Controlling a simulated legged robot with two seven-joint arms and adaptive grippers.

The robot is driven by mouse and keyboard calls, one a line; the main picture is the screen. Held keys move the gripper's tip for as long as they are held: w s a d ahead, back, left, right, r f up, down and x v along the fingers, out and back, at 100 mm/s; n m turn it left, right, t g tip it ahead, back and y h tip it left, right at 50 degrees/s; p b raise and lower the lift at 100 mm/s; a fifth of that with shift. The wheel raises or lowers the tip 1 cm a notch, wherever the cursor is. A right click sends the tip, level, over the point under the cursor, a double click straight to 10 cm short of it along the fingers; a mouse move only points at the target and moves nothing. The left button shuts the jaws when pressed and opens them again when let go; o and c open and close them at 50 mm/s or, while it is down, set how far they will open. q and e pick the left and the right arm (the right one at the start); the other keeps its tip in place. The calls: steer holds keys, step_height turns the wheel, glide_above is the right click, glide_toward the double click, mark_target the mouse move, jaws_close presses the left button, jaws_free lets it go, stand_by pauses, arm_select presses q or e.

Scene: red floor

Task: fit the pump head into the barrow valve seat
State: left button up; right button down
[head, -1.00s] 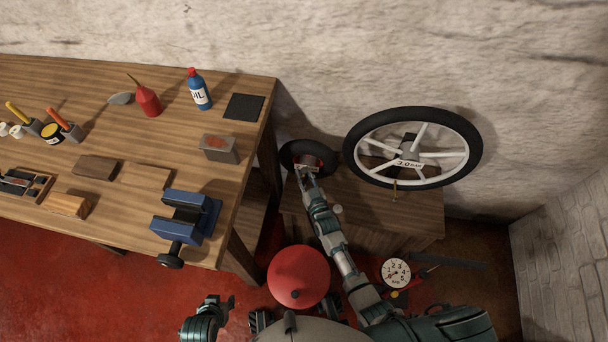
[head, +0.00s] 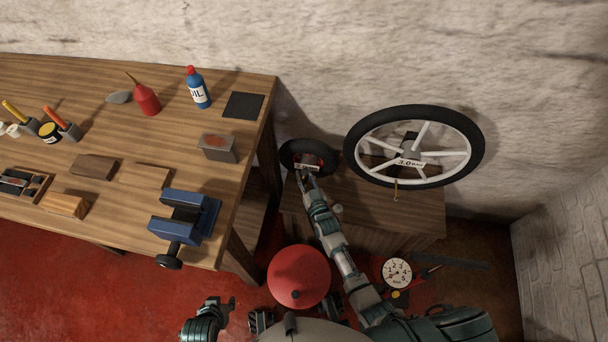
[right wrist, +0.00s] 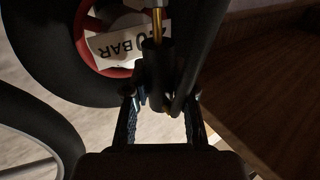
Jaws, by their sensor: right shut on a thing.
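The barrow wheel, a small black tyre (head: 289,158) with a red hub, stands on the wooden cabinet in the head view. In the right wrist view its tyre (right wrist: 50,60) fills the upper left, with a white BAR tag (right wrist: 118,46) on the hub. My right gripper (head: 304,174) is in front of this wheel. In the right wrist view my right gripper (right wrist: 160,103) is shut on the black pump head (right wrist: 157,62). A brass valve stem (right wrist: 157,24) lines up with the pump head's top; I cannot tell how deep it sits. My left gripper (head: 223,304) is open and empty, low in the head view.
A larger white-spoked wheel (head: 463,128) with a 3.0 BAR tag stands to the right. A wooden workbench (head: 130,140) with a blue vise (head: 185,217) is at left. A red round thing (head: 300,272) and a dial gauge (head: 397,271) are low down, near my right arm.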

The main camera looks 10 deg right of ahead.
steer(key=shift+f+b, duration=0.8)
steer(key=shift+f, duration=0.45)
steer(key=c, duration=0.9)
jaws_free()
steer(key=shift+s, duration=0.15)
steer(key=s, duration=0.4)
steer(key=s+d, duration=0.1)
steer(key=s, duration=0.6)
steer(key=shift+s+d, duration=0.3)
steer(key=shift+d, duration=0.05)
